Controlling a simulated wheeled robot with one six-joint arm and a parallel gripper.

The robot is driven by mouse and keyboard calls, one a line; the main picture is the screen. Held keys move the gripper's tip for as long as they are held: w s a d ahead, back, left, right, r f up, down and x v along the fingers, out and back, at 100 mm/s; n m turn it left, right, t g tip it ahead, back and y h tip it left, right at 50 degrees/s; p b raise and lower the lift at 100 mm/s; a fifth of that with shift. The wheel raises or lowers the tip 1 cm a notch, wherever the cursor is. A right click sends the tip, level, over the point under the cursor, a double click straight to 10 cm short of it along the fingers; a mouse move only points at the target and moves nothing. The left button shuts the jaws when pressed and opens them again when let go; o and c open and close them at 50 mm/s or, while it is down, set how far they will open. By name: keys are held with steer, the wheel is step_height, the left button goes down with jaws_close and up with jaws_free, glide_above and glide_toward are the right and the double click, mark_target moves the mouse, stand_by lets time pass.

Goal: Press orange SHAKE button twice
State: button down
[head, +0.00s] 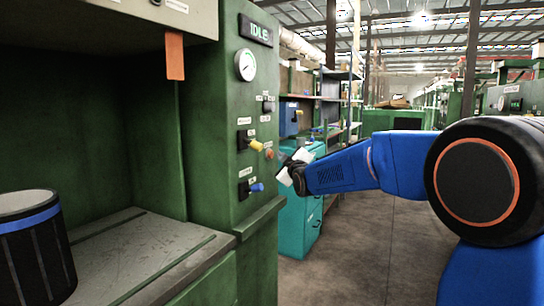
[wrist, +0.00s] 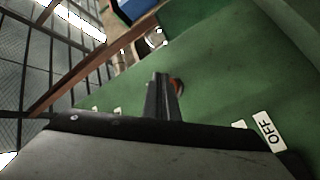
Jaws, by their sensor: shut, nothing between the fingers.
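The orange button (head: 269,153) sits on the green machine's control panel, just left of my gripper (head: 282,162) in the head view. In the wrist view the orange button (wrist: 178,87) shows just right of the tips of my gripper (wrist: 162,78), partly hidden behind them. The fingers are together and hold nothing. They point at the panel close to the button; I cannot tell whether they touch it. The button's label is not readable.
The panel also has a display reading IDLE (head: 256,30), a round gauge (head: 246,65), a yellow-handled switch (head: 255,145) and a blue-handled switch (head: 256,187). A dark cylinder with a blue band (head: 30,219) stands at left. A teal cabinet (head: 300,225) stands behind my gripper.

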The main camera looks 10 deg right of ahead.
steer(key=shift+a, duration=0.15)
steer(key=shift+w+a, duration=0.2)
steer(key=shift+w+a, duration=0.2)
steer(key=shift+a, duration=0.1)
stand_by(0.8)
steer(key=shift+d, duration=0.1)
steer(key=shift+s+d, duration=0.45)
steer(key=shift+d, duration=0.1)
stand_by(0.4)
steer(key=s+d, duration=0.1)
steer(key=d, duration=0.1)
steer(key=s+d, duration=0.2)
stand_by(0.4)
stand_by(0.5)
